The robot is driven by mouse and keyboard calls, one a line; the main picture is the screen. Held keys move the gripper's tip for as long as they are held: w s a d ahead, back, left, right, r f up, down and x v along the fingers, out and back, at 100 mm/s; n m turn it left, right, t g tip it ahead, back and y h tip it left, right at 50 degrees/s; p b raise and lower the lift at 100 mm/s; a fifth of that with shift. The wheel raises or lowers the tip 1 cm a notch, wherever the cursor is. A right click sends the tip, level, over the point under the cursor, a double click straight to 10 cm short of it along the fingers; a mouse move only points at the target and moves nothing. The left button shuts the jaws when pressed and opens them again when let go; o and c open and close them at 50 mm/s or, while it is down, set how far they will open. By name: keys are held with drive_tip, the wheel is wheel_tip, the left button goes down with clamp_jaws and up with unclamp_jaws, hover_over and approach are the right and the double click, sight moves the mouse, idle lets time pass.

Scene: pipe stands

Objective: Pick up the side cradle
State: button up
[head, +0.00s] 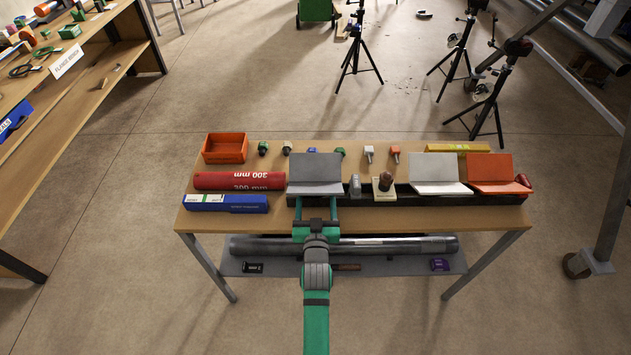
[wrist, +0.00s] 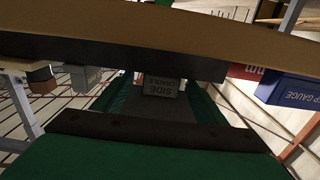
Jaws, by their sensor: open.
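The side cradle (head: 315,168) is a grey, angled plate at the left end of a long black rail on the table. In the wrist view its grey block (wrist: 161,86) shows upside-down lettering that reads "SIDE CRADLE". My gripper (head: 316,204) is at the near side of the cradle, with its green fingers spread and nothing held. In the wrist view the fingers lie to the left and right of the lettered block, apart from each other. Whether the fingertips reach past or touch the cradle is hidden.
The black rail (head: 367,199) also bears a white cradle (head: 439,173) and an orange cradle (head: 492,173). A red tube (head: 239,181) and a blue box (head: 226,203) lie to the left. A small grey piece (head: 355,186) stands close on the right.

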drive_tip(key=shift+w+a, duration=0.1)
drive_tip(key=shift+w, duration=1.75)
drive_tip(key=shift+c, duration=0.3)
